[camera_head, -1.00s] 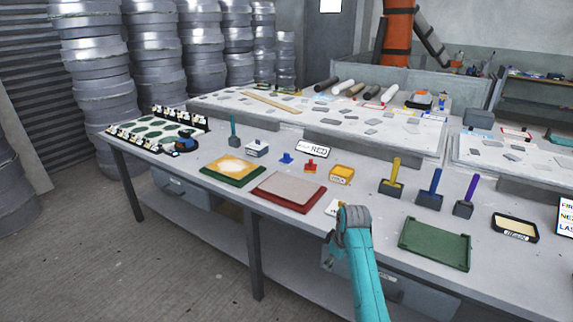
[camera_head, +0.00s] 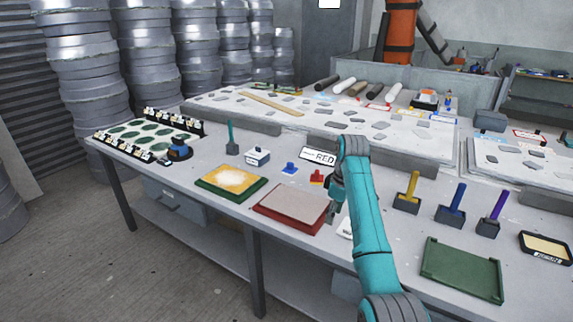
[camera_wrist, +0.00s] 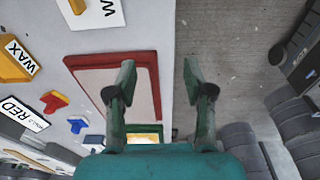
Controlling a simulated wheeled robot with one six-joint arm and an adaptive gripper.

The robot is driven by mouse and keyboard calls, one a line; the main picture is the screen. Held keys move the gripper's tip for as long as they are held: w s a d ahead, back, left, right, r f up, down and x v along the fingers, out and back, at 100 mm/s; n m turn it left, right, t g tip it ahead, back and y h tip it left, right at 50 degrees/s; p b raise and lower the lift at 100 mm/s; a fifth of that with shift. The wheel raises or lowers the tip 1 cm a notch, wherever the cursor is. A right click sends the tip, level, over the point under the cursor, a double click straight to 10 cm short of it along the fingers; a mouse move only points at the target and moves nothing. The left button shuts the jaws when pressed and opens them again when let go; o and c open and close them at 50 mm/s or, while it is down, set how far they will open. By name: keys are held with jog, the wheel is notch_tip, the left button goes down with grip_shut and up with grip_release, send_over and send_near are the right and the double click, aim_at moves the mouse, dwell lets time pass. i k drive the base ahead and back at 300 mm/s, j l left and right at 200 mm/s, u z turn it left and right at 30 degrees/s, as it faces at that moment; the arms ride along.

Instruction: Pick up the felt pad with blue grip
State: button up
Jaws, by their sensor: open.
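A dark grey block with an upright blue grip (camera_head: 452,206) stands on the right part of the table, between similar blocks with yellow and purple grips. It looks like the felt pad, though its material cannot be told. A small blue piece (camera_head: 289,169) lies further left; it also shows in the wrist view (camera_wrist: 77,125). My gripper (camera_head: 333,213) is by the table's front edge, at the right end of the red-framed board, well left of the blue-gripped block. In the wrist view its two fingers (camera_wrist: 158,78) are apart with nothing between them.
The red-framed board (camera_head: 262,214) and green-framed board (camera_head: 208,187) lie left of my gripper. The yellow-gripped block (camera_head: 408,196) and purple-gripped block (camera_head: 490,222) flank the blue one. A green tray (camera_head: 462,268) lies in front. A RED sign (camera_head: 319,156) stands behind.

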aim_at(290, 170)
jog(key=i+j, duration=0.15)
jog(key=i, duration=0.35)
jog(key=i+j, duration=0.1)
jog(key=i, duration=0.4)
jog(key=i+j, duration=0.15)
jog(key=i, duration=0.35)
